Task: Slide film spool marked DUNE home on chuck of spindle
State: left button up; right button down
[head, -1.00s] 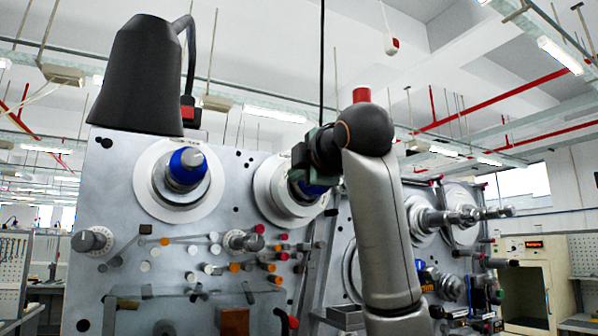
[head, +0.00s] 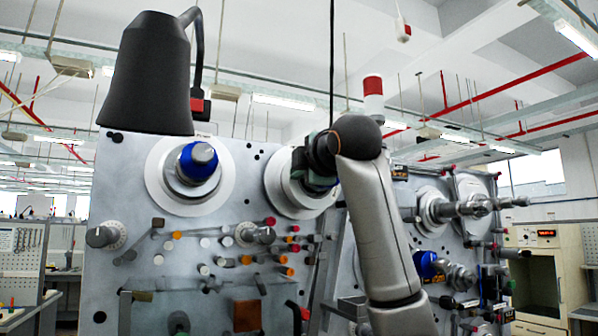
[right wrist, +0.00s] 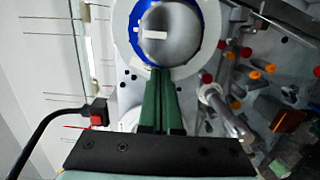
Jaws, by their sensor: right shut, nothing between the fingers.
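Two white discs with blue rings and silver hubs are on the grey panel. One disc (head: 160,190) is at left; the second disc (head: 285,195) is partly hidden by my right gripper (head: 314,172). In the right wrist view, a white disc (right wrist: 122,40) with a blue ring (right wrist: 138,52) around a silver hub (right wrist: 172,38) fills the top. My right gripper's green fingers (right wrist: 158,74) are shut and empty, their tips at the ring's lower edge; I cannot tell whether they touch. No DUNE marking is readable, so I cannot tell which is that spool. My left gripper is not in view.
A dark cone-shaped object (head: 150,75) stands above the panel at left. Knobs and small coloured rollers (head: 272,222) stick out of the panel below the discs. A second machine (head: 440,210) with projecting spindles stands at right, behind my right arm.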

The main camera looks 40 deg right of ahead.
jog(key=shift+w+d, duration=0.1)
jog(key=shift+w, duration=0.3)
jog(key=shift+w+r, duration=0.1)
jog(key=shift+w, duration=0.05)
dwell(0.4)
jog(key=b+v, duration=0.1)
jog(key=v, duration=0.2)
jog(key=shift+s+d, duration=0.15)
jog(key=shift+s, duration=0.1)
jog(key=shift+s, duration=0.1)
dwell(0.3)
